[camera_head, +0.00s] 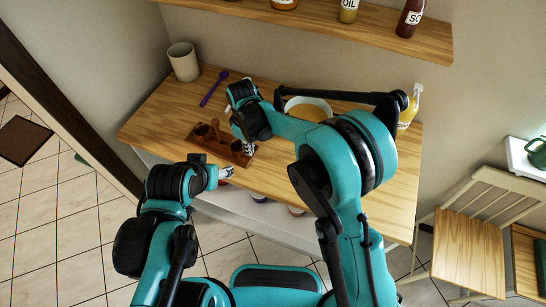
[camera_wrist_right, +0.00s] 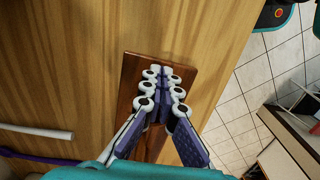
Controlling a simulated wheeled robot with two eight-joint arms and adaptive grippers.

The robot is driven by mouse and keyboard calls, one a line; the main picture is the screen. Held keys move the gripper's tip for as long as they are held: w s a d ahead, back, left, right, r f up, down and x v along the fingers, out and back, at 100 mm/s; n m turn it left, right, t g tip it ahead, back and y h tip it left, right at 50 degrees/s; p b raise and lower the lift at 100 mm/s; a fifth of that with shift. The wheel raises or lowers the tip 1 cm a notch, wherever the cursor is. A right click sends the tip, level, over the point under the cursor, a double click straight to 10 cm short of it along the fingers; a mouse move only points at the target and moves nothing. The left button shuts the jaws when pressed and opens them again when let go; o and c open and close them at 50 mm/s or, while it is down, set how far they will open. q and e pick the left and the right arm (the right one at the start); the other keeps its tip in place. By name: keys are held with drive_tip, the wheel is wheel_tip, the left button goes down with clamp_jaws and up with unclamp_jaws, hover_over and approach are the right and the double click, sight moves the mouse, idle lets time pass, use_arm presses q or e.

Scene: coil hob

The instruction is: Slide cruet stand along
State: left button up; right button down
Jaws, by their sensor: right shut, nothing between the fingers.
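The cruet stand (camera_head: 196,141) is a reddish-brown wooden board with small dark wooden cups and a wooden handle. It lies near the front edge of the wooden worktop in the head view. My right gripper (camera_head: 247,147) is at the right end of the stand. In the right wrist view my right gripper (camera_wrist_right: 162,82) is shut, with its fingertips over the stand's board (camera_wrist_right: 202,82); I cannot tell whether they touch it. The gripper hides part of the board. My left gripper (camera_head: 227,172) is in front of the worktop edge, small and partly hidden, apart from the stand.
Behind the stand are a beige cup (camera_head: 183,62), a purple utensil (camera_head: 214,88) and a bowl (camera_head: 308,107) partly behind my right arm. A yellow bottle (camera_head: 408,112) stands at right. A shelf (camera_head: 385,32) with bottles hangs above. Bare worktop (camera_head: 280,172) shows right of the stand.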

sight(217, 143)
drive_tip(key=w+a, duration=0.1)
drive_tip(key=a, duration=0.3)
drive_tip(key=w+a, duration=0.2)
drive_tip(key=a, duration=0.2)
drive_tip(key=w+a, duration=0.1)
drive_tip(key=a, duration=0.3)
drive_tip(key=shift+w+a, duration=0.25)
drive_tip(key=shift+a, duration=0.05)
use_arm(q)
drive_tip(key=shift+r, duration=0.25)
use_arm(e)
drive_tip(key=shift+d, duration=0.1)
